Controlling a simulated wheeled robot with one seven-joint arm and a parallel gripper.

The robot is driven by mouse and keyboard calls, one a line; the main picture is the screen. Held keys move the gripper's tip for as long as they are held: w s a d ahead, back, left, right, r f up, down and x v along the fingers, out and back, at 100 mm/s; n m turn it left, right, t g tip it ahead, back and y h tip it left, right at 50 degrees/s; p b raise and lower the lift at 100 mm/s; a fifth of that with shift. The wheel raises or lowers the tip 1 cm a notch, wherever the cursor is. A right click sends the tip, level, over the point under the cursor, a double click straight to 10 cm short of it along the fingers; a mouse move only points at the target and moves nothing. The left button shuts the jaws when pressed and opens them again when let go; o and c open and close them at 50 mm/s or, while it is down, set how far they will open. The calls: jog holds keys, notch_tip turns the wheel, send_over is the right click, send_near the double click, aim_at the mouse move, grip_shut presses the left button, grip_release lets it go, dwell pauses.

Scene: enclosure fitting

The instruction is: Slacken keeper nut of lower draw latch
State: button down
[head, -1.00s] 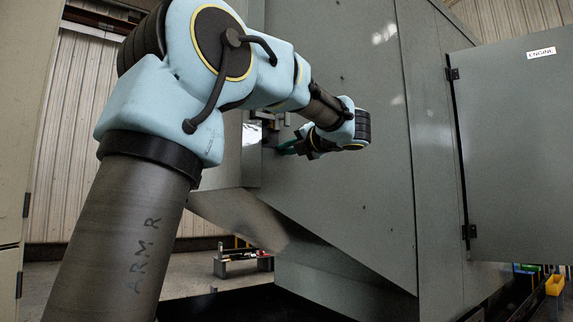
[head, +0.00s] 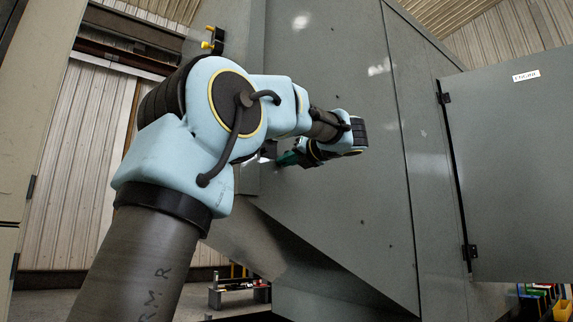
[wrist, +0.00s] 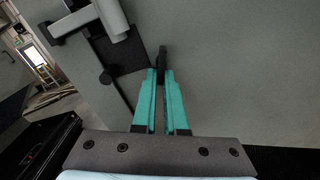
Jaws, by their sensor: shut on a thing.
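In the wrist view, the two teal fingers of my gripper (wrist: 161,75) are closed around a narrow dark piece (wrist: 162,55) that stands out at their tips. I cannot tell whether it is the keeper nut. In the head view, my gripper (head: 288,158) is at the grey enclosure's face (head: 340,225), and my arm hides most of the latch.
A dark fitting with yellow ends (head: 213,40) is higher on the enclosure, left of the face. An open door marked ENGINE (head: 520,170) stands at right. A low stand (head: 238,296) and coloured bins (head: 545,298) are on the floor behind.

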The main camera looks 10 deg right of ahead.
jog(key=c, duration=1)
grip_release()
jog(key=shift+o, duration=0.2)
jog(key=p+v, duration=0.1)
jog(key=v, duration=0.9)
jog(key=shift+s+d, duration=0.2)
jog(key=shift+s, duration=0.15)
